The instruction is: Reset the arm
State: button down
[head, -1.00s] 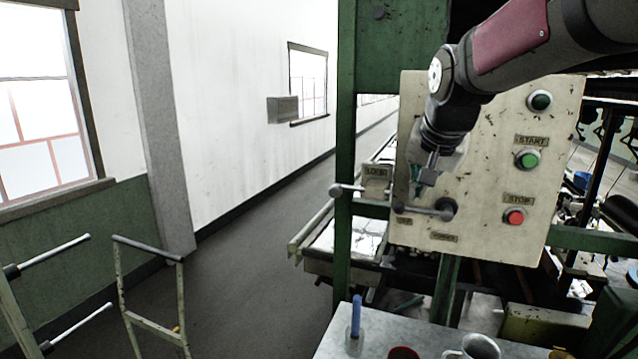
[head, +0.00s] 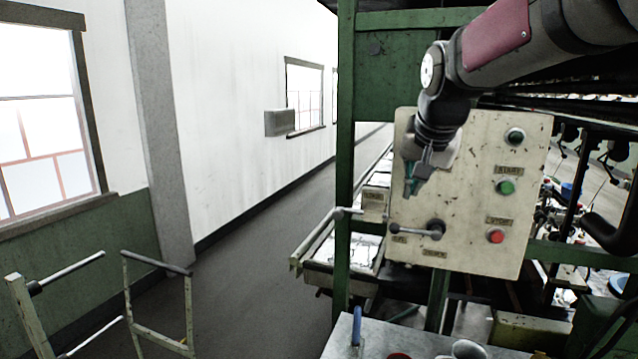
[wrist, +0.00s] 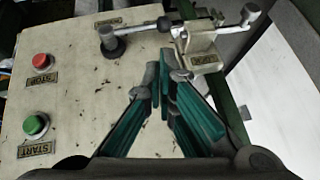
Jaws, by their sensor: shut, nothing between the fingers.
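My gripper (head: 414,184) is shut and empty in front of the cream control panel (head: 465,235), at the panel's left part in the head view. In the wrist view, the green-padded fingers of my gripper (wrist: 163,80) meet at their tips over the panel (wrist: 85,80). The grey lever (head: 420,231) is below my gripper in the head view, and the lever (wrist: 112,42) shows beyond the fingertips in the wrist view. The fingers appear apart from the lever.
The panel carries a green start button (head: 505,187) and a red stop button (head: 495,236). A green post (head: 345,150) stands left of the panel. A grey table (head: 400,340) with a blue-handled tool (head: 357,325) is below.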

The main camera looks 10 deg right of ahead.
jog(key=s+a+f+n, duration=0.2)
jog(key=s+a+f, duration=0.1)
jog(key=s, duration=0.5)
jog(key=s+a+f+n+g+y+b, duration=0.1)
jog(key=s+a+f+n, duration=0.2)
jog(key=s, duration=0.5)
jog(key=s+a+f+n+y, duration=0.1)
jog(key=s+a+f+n, duration=0.1)
jog(key=s+a+f, duration=0.3)
jog(key=s+a, duration=0.1)
jog(key=s, duration=0.2)
jog(key=shift+n+b, duration=0.3)
jog(key=shift+b, duration=0.05)
jog(key=shift+a, duration=0.1)
